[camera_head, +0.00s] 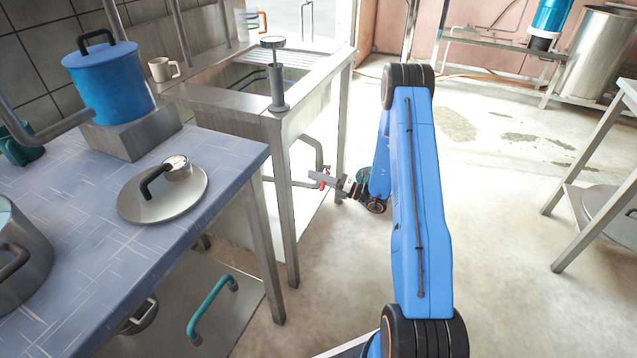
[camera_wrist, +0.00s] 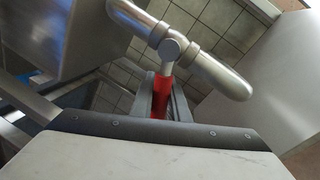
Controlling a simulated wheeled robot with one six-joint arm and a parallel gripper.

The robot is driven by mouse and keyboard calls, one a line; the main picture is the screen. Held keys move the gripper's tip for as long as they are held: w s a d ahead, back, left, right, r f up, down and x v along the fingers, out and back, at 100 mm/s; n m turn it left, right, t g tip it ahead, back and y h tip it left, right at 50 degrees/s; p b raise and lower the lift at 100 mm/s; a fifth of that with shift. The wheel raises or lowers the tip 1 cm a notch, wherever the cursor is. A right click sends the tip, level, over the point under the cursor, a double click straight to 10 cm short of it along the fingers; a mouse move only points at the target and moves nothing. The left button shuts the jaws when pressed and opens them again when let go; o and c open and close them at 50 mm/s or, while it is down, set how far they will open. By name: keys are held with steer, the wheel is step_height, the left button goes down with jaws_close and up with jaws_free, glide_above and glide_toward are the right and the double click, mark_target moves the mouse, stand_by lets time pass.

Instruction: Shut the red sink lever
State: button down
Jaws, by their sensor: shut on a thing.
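The red sink lever (camera_wrist: 162,92) shows in the wrist view, fixed to a metal pipe joint (camera_wrist: 172,48) under the sink. My gripper (camera_wrist: 164,105) is shut on the lever, with one dark finger on each side of it. In the head view my gripper (camera_head: 328,181) reaches left under the sink (camera_head: 273,120), at the pipe (camera_head: 312,148). Only a small bit of red shows there, and the lever's exact angle cannot be told from this view.
A blue-tiled table (camera_head: 85,215) with a blue pot (camera_head: 108,85) and a lid (camera_head: 165,195) stands at the left. A sink leg (camera_head: 284,215) stands close to the left of my gripper. The floor (camera_head: 500,230) to the right is open, up to a metal table (camera_head: 600,185).

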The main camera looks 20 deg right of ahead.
steer(key=shift+r+m+t+h, duration=0.15)
steer(key=shift+r+m, duration=0.2)
steer(key=shift+m, duration=0.55)
steer(key=shift+r+m+t+h, duration=0.15)
steer(key=shift+r+m, duration=0.25)
steer(key=shift+m, duration=0.5)
steer(key=shift+r+m+t+h, duration=0.1)
steer(key=shift+r+m+t, duration=0.2)
steer(key=shift+m, duration=0.6)
steer(key=shift+r, duration=0.1)
steer(key=c, duration=1.7)
jaws_free()
steer(key=v, duration=1.7)
steer(key=shift+s+d, duration=0.2)
